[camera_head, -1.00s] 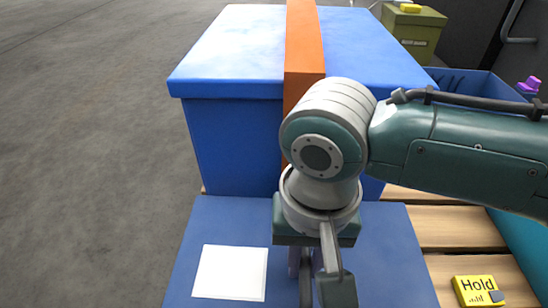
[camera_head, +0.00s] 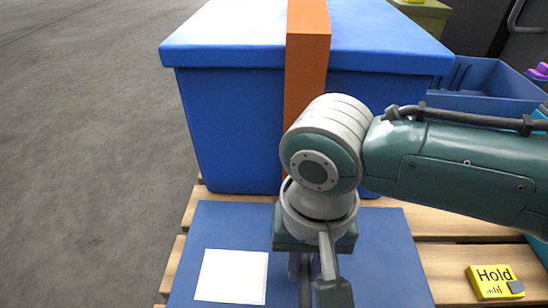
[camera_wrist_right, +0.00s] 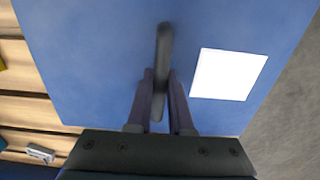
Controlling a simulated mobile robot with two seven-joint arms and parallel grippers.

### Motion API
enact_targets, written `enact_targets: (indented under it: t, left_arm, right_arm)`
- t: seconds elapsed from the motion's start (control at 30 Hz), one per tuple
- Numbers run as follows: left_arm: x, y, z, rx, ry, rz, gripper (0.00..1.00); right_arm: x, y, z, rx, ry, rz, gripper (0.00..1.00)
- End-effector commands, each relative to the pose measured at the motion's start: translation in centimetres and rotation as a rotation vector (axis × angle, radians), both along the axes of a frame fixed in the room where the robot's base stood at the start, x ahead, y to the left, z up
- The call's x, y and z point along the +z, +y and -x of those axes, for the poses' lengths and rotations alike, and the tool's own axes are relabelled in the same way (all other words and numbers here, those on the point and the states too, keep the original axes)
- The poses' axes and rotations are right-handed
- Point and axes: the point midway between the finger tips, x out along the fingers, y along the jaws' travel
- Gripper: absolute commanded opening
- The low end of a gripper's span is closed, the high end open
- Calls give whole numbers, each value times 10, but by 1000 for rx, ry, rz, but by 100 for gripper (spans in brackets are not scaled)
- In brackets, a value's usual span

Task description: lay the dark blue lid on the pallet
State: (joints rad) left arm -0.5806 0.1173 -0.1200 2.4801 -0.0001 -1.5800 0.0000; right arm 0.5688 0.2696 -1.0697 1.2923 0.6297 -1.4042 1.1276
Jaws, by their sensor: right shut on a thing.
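The dark blue lid (camera_head: 385,265) is a flat panel with a white square label (camera_head: 231,277). It lies level in front of the strapped blue box, over the wooden pallet (camera_head: 455,262). Whether it touches the slats I cannot tell. My right gripper (camera_head: 305,268) points down at the lid and is shut on its dark upright handle, which shows between the fingers in the right wrist view (camera_wrist_right: 163,65). The lid (camera_wrist_right: 95,60) fills much of that view, with pallet slats (camera_wrist_right: 25,90) beside it. My left gripper is out of view.
A large blue box (camera_head: 235,130) with an orange strap (camera_head: 306,75) stands just behind the lid. A yellow "Hold" sign (camera_head: 492,280) is on the right. A blue bin (camera_head: 485,100) and an olive box (camera_head: 425,15) are at the back right. Bare floor (camera_head: 80,150) is on the left.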

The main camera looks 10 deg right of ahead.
Motion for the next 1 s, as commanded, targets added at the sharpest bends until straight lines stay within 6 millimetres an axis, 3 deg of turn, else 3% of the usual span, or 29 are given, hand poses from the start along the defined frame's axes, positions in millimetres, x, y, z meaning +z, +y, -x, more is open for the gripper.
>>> enact_targets:
  t: [1.0]
  left_arm:
    - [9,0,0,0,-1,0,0]
  right_arm:
    - [1,0,1,0,0,-1,0]
